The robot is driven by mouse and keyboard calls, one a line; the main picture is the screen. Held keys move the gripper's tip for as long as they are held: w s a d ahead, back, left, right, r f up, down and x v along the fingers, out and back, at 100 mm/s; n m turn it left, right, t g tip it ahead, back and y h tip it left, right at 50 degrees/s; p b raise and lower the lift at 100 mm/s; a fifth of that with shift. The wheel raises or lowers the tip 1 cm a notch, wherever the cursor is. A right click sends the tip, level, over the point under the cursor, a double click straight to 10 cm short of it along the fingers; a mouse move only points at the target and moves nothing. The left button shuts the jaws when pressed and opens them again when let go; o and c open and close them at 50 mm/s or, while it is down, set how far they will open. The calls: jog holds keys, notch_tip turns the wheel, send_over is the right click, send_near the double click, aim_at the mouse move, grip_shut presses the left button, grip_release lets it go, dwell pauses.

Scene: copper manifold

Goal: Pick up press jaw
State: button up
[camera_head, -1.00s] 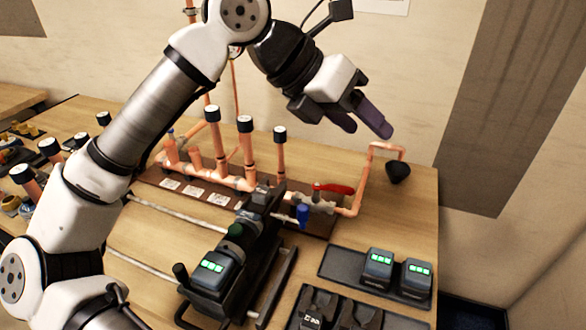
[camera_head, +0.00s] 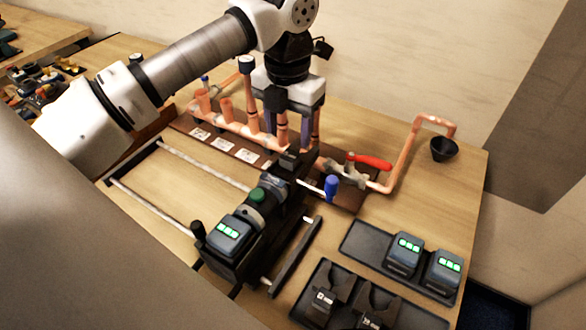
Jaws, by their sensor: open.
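Two dark press jaws, the left one (camera_head: 321,304) and the right one (camera_head: 375,306), lie side by side in a black tray (camera_head: 419,319) at the bottom of the view. Each carries a small white label that is too small to read surely. My gripper (camera_head: 281,130) points down among the upright copper pipes, behind the press tool (camera_head: 255,215) and well away from the jaws. Its fingers are apart, with a copper pipe showing between them. I cannot tell whether they touch it.
A copper manifold (camera_head: 237,128) with a red-handled valve (camera_head: 369,161) stands at the back. Two batteries (camera_head: 404,254) sit in another black tray (camera_head: 352,243) at right. A black funnel-like cup (camera_head: 444,149) is near the right edge.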

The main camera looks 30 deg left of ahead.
aim_at(293, 152)
jog(key=f, duration=0.2)
jog(key=f+b, duration=0.2)
jog(key=f, duration=0.1)
jog(key=shift+w+d+f, duration=0.3)
jog(key=shift+r, duration=0.15)
jog(key=c, duration=1.1)
jog(key=shift+o, duration=0.2)
jog(key=shift+r, duration=0.1)
